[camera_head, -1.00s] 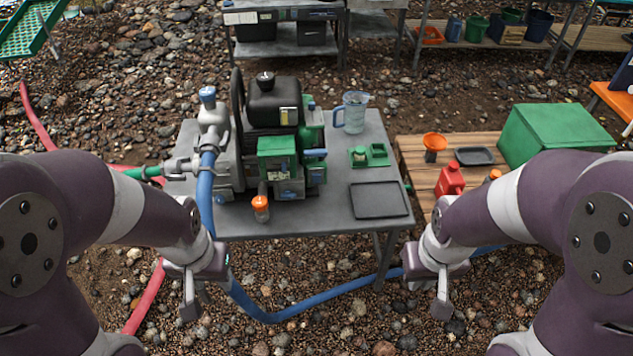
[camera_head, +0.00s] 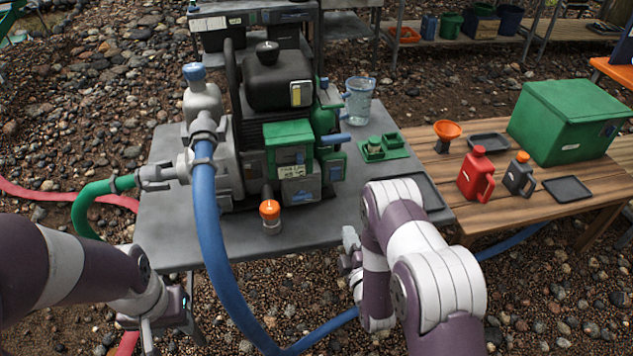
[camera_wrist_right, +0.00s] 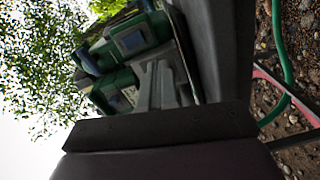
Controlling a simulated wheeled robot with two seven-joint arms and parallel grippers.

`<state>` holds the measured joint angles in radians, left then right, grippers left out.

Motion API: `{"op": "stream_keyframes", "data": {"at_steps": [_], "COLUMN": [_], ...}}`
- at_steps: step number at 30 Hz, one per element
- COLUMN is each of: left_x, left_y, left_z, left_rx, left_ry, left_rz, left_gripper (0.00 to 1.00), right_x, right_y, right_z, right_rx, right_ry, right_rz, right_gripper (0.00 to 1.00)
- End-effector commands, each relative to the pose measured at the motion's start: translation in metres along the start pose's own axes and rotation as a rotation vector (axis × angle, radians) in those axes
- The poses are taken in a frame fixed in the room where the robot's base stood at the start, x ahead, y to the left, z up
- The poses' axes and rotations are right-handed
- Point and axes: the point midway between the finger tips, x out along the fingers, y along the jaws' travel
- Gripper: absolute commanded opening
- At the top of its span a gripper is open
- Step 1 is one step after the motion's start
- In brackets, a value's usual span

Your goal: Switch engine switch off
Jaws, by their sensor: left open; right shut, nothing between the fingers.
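The engine pump stands on the grey table (camera_head: 165,235), with a black tank (camera_head: 278,78), a green box (camera_head: 288,143) and a grey box (camera_head: 300,185) on its front. I cannot pick out the engine switch for certain. In the right wrist view the engine's green parts (camera_wrist_right: 132,42) show sideways beyond the gripper. My right gripper (camera_head: 350,258) is shut and empty, in front of the table's front edge and apart from the engine. My left gripper (camera_head: 168,328) is open and empty, low at the table's front left, partly hidden by its own arm.
A blue hose (camera_head: 213,245) hangs across the table front between my grippers. An orange-capped jar (camera_head: 270,217) stands before the engine. A clear jug (camera_head: 358,101) and black tray (camera_head: 425,192) are to the right. The wooden bench (camera_head: 450,170) holds red (camera_head: 476,175) and dark cans (camera_head: 519,175).

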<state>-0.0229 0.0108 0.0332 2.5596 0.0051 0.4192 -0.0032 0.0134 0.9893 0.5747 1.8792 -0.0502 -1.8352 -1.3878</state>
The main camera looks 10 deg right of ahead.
Motion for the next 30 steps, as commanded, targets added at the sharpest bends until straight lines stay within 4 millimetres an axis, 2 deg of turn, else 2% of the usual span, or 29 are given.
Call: {"op": "stream_keyframes", "data": {"at_steps": [1, 4, 17, 20, 30], "left_x": [-0.001, 0.000, 0.000, -0.001, 0.006], "left_y": [0.000, 0.000, 0.000, 0.000, 0.000], "left_z": [0.000, 0.000, 0.000, 0.000, 0.001], "left_rx": [0.000, 0.000, 0.000, 0.000, 0.000], "left_ry": [0.000, 0.000, -0.001, -0.001, -0.001], "left_rz": [0.000, 0.000, 0.000, 0.000, 0.000], "left_gripper": [0.43, 0.43, 0.43, 0.43, 0.43], "right_x": [0.000, -0.002, 0.002, 0.013, 0.085], "right_y": [0.015, 0.035, 0.037, 0.039, 0.051], "right_z": [-0.003, -0.007, -0.007, -0.008, -0.010], "right_rx": [-0.058, -0.158, -0.199, -0.199, -0.198], "right_ry": [0.012, 0.019, 0.017, 0.017, 0.017], "right_rz": [0.072, 0.168, 0.177, 0.178, 0.180], "right_gripper": [0.00, 0.00, 0.00, 0.00, 0.00]}}
